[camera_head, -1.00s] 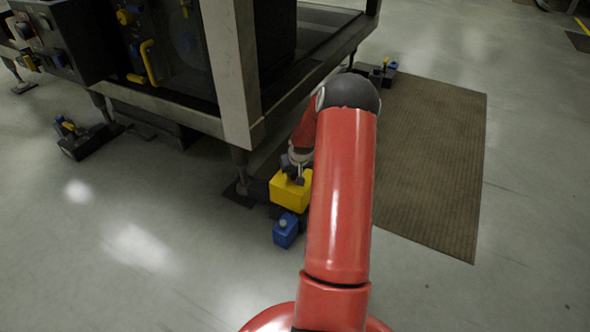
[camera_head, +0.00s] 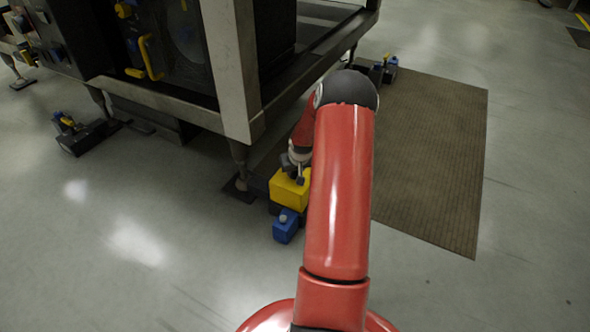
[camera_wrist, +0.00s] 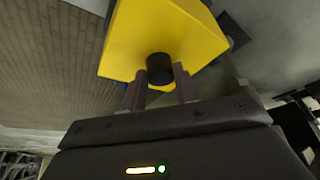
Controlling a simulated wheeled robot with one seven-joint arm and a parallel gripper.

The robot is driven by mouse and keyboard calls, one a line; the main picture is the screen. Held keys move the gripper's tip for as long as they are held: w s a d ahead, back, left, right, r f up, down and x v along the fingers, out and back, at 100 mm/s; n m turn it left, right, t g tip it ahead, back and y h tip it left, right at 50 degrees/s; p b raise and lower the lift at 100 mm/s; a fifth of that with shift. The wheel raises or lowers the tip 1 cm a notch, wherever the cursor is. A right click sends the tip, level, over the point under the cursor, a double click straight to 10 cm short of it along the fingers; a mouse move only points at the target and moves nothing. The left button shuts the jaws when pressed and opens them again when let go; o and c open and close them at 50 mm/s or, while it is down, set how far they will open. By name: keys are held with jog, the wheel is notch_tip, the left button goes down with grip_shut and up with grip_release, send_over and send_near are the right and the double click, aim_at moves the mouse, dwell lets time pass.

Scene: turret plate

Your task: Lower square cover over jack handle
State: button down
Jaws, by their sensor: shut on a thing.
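The yellow square cover (camera_head: 289,191) is in the middle of the head view, beside the machine's near corner leg. It also fills the upper middle of the wrist view (camera_wrist: 150,30), with its black knob (camera_wrist: 160,68) towards me. My gripper (camera_head: 295,173) is above the cover, and its fingers (camera_wrist: 161,88) are shut on the knob. The cover is over a dark jack base, with a blue block (camera_head: 286,226) in front of it. The jack handle under the cover is hidden. I cannot tell whether the cover rests on the base.
The machine frame (camera_head: 240,80) stands close on the left, its foot (camera_head: 239,188) beside the cover. Other jacks stand at far left (camera_head: 82,134) and behind my arm (camera_head: 385,70). A brown mat (camera_head: 430,160) lies right. The floor in front is clear.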

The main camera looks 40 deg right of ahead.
jog(key=c, duration=1)
grip_release()
jog(key=s+a+r+n+p, duration=0.1)
jog(key=s+a+r+p, duration=0.15)
jog(key=a+r, duration=0.6)
jog(key=s+a+r+n+p, duration=0.1)
jog(key=s+a+r+p, duration=0.2)
jog(key=r, duration=1)
jog(key=s+a+r+p, duration=0.2)
jog(key=a+r, duration=0.5)
jog(key=r, duration=0.3)
jog(key=s+a+r+n+y+p, duration=0.1)
jog(key=s+a+r+p, duration=0.1)
jog(key=s+a+r, duration=0.5)
jog(key=s+a+r+n+t+p, duration=0.1)
jog(key=s+a+r+p, duration=0.2)
jog(key=s, duration=0.9)
jog(key=a+r, duration=0.3)
jog(key=a, duration=0.2)
jog(key=shift+s+a+r+n+y+p, duration=0.15)
jog(key=shift+s+r+n+y+p, duration=0.15)
jog(key=shift+s+r+y, duration=0.1)
